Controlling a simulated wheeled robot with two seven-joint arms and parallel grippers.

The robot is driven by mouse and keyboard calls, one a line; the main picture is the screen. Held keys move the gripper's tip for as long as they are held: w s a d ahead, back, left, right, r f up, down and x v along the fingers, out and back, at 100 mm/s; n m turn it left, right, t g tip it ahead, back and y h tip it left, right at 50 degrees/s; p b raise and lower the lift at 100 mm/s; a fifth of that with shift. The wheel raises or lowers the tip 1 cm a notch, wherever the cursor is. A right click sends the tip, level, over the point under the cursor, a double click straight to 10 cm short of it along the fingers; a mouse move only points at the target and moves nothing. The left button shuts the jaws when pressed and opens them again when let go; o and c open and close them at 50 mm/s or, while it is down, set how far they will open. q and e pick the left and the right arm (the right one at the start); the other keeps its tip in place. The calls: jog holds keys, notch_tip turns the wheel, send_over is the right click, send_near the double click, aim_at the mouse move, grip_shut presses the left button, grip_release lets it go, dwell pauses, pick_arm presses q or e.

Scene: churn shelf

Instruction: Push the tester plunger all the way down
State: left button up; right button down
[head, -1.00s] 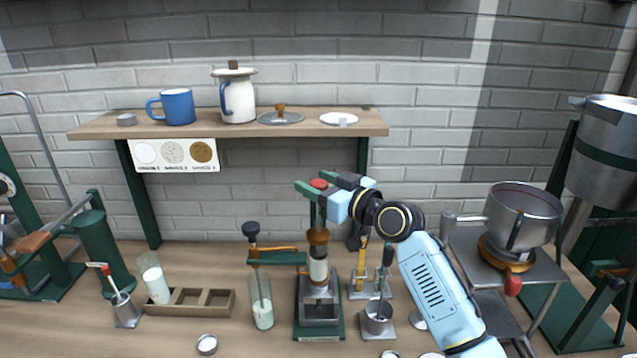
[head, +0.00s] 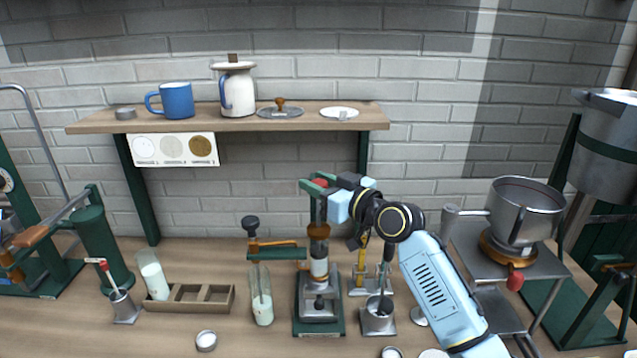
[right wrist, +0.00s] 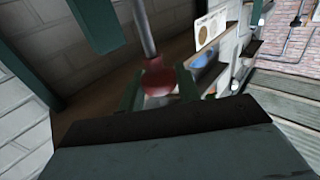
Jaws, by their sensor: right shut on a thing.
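The tester (head: 318,327) stands on the table with a green base, a pale upright tube (head: 319,268) and a brown collar above it. Its red plunger knob (head: 320,183) is at the top. My right gripper (head: 319,186) has its green fingers shut around this knob. In the right wrist view the red knob (right wrist: 158,82) sits between the fingers, with a grey rod (right wrist: 143,28) running from it. A grey rounded piece (head: 318,303) shows below the tube, just above the base. The fingers hide part of the knob. My left gripper is not in view.
A wooden shelf (head: 300,116) lies behind. A pot (head: 525,212) stands on a burner at right.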

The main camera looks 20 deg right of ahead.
notch_tip(320, 180, down, 6)
jog(key=b, duration=0.4)
jog(key=shift+r, duration=0.1)
jog(key=c, duration=1)
grip_release()
jog(key=shift+r, duration=0.1)
jog(key=b+v, duration=0.1)
jog(key=v, duration=1.2)
jog(key=shift+s+d, duration=0.1)
jog(key=shift+s, duration=0.1)
